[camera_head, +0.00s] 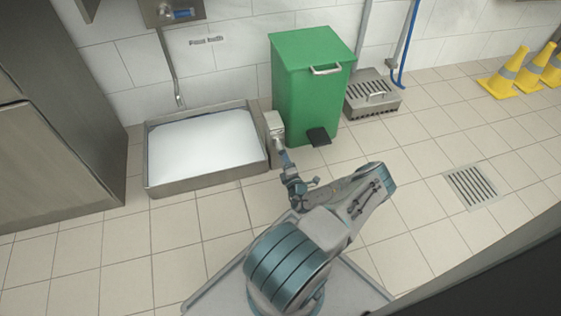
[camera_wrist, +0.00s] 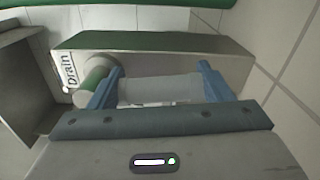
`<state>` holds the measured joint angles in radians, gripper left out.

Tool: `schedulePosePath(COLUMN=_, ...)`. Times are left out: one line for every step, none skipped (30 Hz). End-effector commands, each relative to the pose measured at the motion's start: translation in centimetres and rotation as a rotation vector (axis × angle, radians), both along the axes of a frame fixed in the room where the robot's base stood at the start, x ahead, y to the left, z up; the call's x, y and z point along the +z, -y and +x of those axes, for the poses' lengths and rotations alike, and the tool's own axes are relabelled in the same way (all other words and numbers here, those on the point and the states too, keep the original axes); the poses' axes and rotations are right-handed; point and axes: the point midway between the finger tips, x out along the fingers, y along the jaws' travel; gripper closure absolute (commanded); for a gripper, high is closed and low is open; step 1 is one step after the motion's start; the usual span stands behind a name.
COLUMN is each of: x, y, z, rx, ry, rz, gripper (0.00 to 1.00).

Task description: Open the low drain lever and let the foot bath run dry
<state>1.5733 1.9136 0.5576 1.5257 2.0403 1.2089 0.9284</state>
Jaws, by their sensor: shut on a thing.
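The foot bath (camera_head: 151,184) is a low steel tray against the tiled wall, filled with pale, whitish liquid. A grey drain box (camera_head: 273,124) stands at its right side. In the wrist view the box (camera_wrist: 190,45) carries a "Drain" label (camera_wrist: 69,72). A pale grey cylindrical lever bar (camera_wrist: 160,89) lies across between my fingers, with a rounded greenish-grey end (camera_wrist: 92,76) to its left. My gripper (camera_wrist: 161,90) is shut on the lever; in the head view my gripper (camera_head: 284,158) is at the front of the box.
A green pedal bin (camera_head: 308,90) stands just right of the drain box, its black pedal (camera_head: 318,137) sticking out. A steel grated box (camera_head: 372,95) and yellow cones (camera_head: 507,76) are farther right. A floor grate (camera_head: 471,187) lies in open tiled floor. A steel cabinet (camera_head: 60,110) is at left.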

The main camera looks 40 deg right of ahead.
Motion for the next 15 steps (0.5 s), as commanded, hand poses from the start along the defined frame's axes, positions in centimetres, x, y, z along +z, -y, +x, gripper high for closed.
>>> schedulePosePath(x=-0.24, y=-0.21, z=-0.22, rx=0.0, ry=-0.003, rz=0.006, gripper=0.68)
schedulePosePath(x=-0.25, y=-0.19, z=-0.24, rx=0.0, ry=-0.003, rz=0.007, gripper=0.68)
schedulePosePath(x=-0.24, y=-0.19, z=-0.24, rx=0.0, ry=-0.003, rz=0.007, gripper=0.68)
schedulePosePath(x=-0.25, y=-0.19, z=-0.24, rx=0.0, ry=-0.003, rz=0.007, gripper=0.68)
schedulePosePath(x=-0.24, y=-0.19, z=-0.23, rx=0.0, ry=-0.003, rz=0.007, gripper=0.68)
schedulePosePath(x=-0.24, y=-0.2, z=-0.22, rx=0.0, ry=-0.003, rz=0.007, gripper=0.68)
schedulePosePath(x=-0.24, y=-0.21, z=-0.22, rx=0.0, ry=-0.003, rz=0.007, gripper=0.68)
schedulePosePath(x=-0.24, y=-0.21, z=-0.22, rx=0.0, ry=-0.003, rz=0.007, gripper=0.68)
schedulePosePath(x=-0.24, y=-0.21, z=-0.21, rx=0.0, ry=-0.003, rz=0.006, gripper=0.68)
schedulePosePath(x=-0.24, y=-0.21, z=-0.21, rx=0.001, ry=-0.004, rz=0.006, gripper=0.68)
schedulePosePath(x=-0.24, y=-0.22, z=-0.2, rx=0.001, ry=-0.004, rz=0.006, gripper=0.25)
schedulePosePath(x=-0.25, y=-0.22, z=-0.19, rx=0.001, ry=-0.004, rz=0.006, gripper=0.14)
schedulePosePath(x=-0.24, y=-0.22, z=-0.16, rx=0.001, ry=-0.004, rz=0.006, gripper=0.05)
schedulePosePath(x=-0.22, y=-0.22, z=-0.13, rx=0.001, ry=-0.003, rz=0.005, gripper=0.05)
schedulePosePath(x=-0.19, y=-0.27, z=-0.06, rx=0.002, ry=-0.002, rz=0.005, gripper=0.05)
